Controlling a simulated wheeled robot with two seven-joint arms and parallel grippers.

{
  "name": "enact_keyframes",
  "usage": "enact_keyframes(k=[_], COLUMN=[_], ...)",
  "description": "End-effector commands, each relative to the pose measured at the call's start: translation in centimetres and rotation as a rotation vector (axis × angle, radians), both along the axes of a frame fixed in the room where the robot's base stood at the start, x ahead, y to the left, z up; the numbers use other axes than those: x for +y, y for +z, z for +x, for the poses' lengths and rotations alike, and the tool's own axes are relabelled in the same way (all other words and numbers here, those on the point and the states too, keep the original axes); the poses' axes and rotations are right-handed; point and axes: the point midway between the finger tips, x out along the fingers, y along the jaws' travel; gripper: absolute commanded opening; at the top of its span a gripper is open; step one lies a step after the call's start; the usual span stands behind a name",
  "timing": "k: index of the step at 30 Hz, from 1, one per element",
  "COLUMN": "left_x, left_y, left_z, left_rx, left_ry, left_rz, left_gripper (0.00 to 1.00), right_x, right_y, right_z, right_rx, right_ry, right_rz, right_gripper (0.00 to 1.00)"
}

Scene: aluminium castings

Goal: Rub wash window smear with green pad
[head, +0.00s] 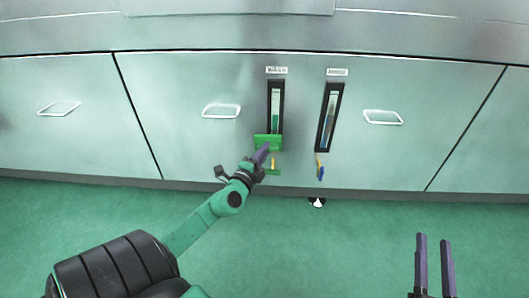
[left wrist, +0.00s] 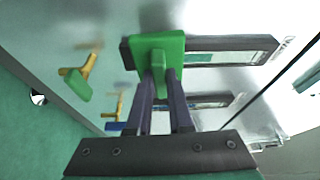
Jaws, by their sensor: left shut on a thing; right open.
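My left gripper (head: 264,150) is shut on the green pad (head: 268,142), and the left wrist view shows the pad (left wrist: 160,45) held flat across its fingertips (left wrist: 161,78). The pad overlaps the lower end of the wash window (head: 275,98), a tall black-framed gauge with green inside its lower part. The window also shows behind the pad in the left wrist view (left wrist: 235,43). I cannot tell whether the pad touches the glass. I cannot make out a smear. My right gripper (head: 434,262) is open and empty at the lower right, far from the panel.
A second gauge with blue inside (head: 328,118) stands just right. Below the gauges stick out a tap with green handle (head: 273,170) and one with blue handle (head: 320,171). Wire handles (head: 221,111) (head: 382,117) flank the gauges. The green floor (head: 340,245) is mostly clear.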

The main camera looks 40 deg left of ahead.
Motion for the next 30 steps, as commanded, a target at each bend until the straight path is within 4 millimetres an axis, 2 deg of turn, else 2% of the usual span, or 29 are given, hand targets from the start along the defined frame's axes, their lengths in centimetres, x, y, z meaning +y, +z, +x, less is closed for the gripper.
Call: enact_keyframes(k=[30], left_x=[1.0], left_y=[0.0], left_z=[1.3], left_rx=[-0.001], left_ry=[0.000], left_rz=[0.000], left_gripper=[0.00], right_x=[0.0], right_y=[-0.8], right_z=[0.0], right_rx=[-0.001], right_ry=[-0.001], right_rz=[0.001], right_gripper=[0.50])
